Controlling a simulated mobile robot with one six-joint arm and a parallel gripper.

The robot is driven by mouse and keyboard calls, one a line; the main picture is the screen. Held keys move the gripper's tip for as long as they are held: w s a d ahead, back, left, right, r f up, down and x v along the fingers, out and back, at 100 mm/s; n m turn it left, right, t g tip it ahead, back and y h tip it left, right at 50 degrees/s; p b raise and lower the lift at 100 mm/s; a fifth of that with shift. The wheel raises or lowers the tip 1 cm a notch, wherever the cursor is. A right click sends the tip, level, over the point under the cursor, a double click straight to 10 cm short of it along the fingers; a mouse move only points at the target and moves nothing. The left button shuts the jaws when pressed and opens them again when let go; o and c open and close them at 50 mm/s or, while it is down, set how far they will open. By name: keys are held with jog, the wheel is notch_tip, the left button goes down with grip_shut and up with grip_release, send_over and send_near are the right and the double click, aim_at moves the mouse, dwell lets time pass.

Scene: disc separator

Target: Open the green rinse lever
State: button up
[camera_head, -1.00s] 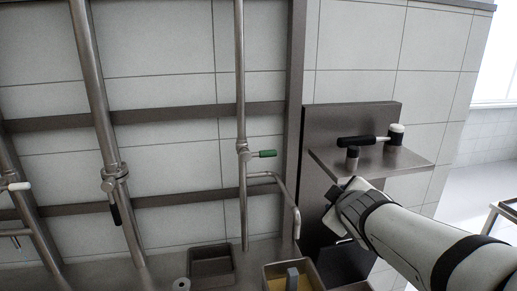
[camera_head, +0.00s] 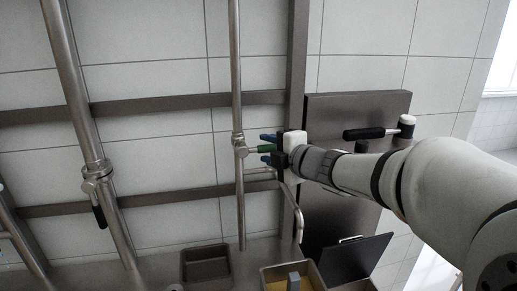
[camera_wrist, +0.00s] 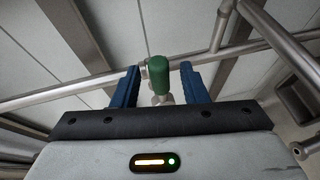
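The green rinse lever (camera_head: 264,149) sticks out to the right from a valve on the thin vertical steel pipe (camera_head: 237,90). My gripper (camera_head: 269,148) is at the lever, with one blue finger above it and one below. In the wrist view the lever's green grip (camera_wrist: 159,72) stands between the two blue fingers of my gripper (camera_wrist: 160,84). A narrow gap shows on each side of the grip, so the fingers are open and not pressed on it. The gripper body hides part of the wall behind.
A thick steel pipe with a black lever (camera_head: 98,208) stands to the left. A black-handled tool (camera_head: 365,133) is at the dark panel (camera_head: 327,215) on the right. A bent steel pipe (camera_head: 297,215) runs just below my gripper. Bins (camera_head: 206,265) stand beneath.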

jog(key=shift+w+a+f, duration=0.15)
jog(key=shift+w+a, duration=0.25)
jog(key=shift+w, duration=0.1)
grip_shut()
dwell(0.3)
